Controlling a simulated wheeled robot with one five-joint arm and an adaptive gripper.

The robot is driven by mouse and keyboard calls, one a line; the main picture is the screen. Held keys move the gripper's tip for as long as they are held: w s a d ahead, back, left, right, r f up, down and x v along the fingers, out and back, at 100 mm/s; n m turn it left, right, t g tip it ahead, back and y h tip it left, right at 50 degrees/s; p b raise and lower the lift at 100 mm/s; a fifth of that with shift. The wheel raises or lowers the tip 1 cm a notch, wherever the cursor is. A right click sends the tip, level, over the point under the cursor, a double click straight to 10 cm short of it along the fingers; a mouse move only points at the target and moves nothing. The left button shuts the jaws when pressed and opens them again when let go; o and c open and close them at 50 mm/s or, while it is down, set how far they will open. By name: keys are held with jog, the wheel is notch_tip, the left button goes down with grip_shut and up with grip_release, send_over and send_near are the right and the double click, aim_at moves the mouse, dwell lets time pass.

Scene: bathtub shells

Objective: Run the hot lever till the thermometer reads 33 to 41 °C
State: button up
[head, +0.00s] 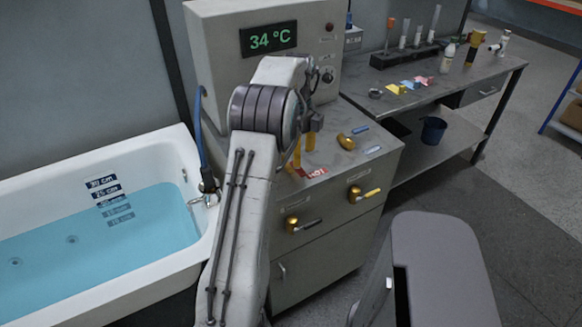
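The thermometer display (268,38) on the upright panel reads 34 °C in green digits. A red HOT label (312,172) lies on the cabinet top, at its front left. Upright yellow-gold pieces stand just behind the label; my gripper (307,143) is down among them. My arm hides much of this spot, so I cannot tell lever from fingers, or whether they touch. A gold lever (346,142) sits farther right on the top, between two blue labels. The white bathtub (182,160) at left holds blue water (150,228), its surface near the 20 cm mark.
Two gold valves with handles are on the cabinet front, one left (292,224) and one right (355,194). A blue hose (201,140) runs down to the tub rim. A workbench (455,82) with bottles and coloured cards stands behind right.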

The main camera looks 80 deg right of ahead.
jog(key=shift+f, duration=2.7)
grip_shut()
